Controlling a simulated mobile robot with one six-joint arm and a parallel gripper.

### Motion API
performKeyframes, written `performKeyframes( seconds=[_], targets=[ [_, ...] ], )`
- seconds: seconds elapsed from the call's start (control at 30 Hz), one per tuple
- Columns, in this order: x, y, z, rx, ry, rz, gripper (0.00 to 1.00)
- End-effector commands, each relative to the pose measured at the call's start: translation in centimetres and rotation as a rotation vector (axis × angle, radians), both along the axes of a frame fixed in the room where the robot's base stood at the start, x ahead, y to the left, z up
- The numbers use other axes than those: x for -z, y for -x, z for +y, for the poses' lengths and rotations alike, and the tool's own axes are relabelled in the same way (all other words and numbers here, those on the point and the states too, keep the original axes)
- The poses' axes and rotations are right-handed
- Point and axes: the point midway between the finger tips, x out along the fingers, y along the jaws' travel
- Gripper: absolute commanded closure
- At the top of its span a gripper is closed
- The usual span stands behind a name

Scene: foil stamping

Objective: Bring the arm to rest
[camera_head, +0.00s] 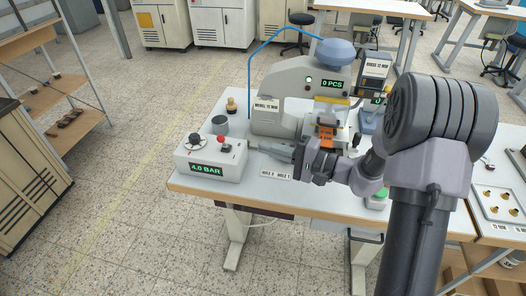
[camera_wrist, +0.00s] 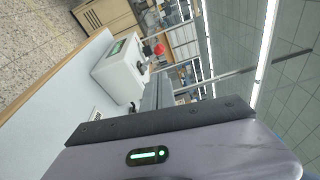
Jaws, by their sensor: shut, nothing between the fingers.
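My gripper (camera_head: 267,149) reaches left over the white worktable (camera_head: 310,203) in the head view, in front of the stamping machine (camera_head: 281,114). Its fingers are shut and empty, near the right side of the grey control box (camera_head: 208,168). Whether they touch anything below is hard to tell. My wrist and arm cover part of the table's right side and the machine's lower front. In the wrist view, the control box (camera_wrist: 117,68) with its red knob (camera_wrist: 159,49) lies beyond the gripper body.
The box reads 4.0 BAR; the machine display (camera_head: 332,84) reads 0 PCS. A grey cup (camera_head: 220,125) and a wooden-handled tool (camera_head: 231,106) stand behind the box. A tray (camera_head: 500,216) with brass pieces lies on the right table. Open floor (camera_head: 120,215) lies left.

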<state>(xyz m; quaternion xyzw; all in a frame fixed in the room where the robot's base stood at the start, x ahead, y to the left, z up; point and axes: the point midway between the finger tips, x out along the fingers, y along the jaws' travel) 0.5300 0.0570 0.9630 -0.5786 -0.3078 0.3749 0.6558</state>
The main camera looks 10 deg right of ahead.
Motion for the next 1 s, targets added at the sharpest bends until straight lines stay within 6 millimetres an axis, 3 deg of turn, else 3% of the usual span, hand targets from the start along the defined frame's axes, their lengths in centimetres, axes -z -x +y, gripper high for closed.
performKeyframes(
  seconds=[0.47,0.57,0.67,0.7,0.77,0.8,0.9,1.0],
  targets=[
    [0.0,-0.1,-0.1,0.0,0.0,-0.001,1.0],
    [-0.9,0.8,0.9,-0.04,0.021,0.011,1.0],
    [-3.7,5.7,4.5,-0.203,0.144,0.079,1.0],
    [-4.7,8.9,6.1,-0.279,0.238,0.127,1.0],
    [-5.5,14.0,7.3,-0.363,0.414,0.195,1.0],
    [-5.6,17.1,7.4,-0.385,0.541,0.231,1.0],
    [-5.5,23.0,5.3,-0.333,0.85,0.273,1.0],
    [-5.8,26.0,2.2,-0.186,1.077,0.245,1.0]
  ],
)
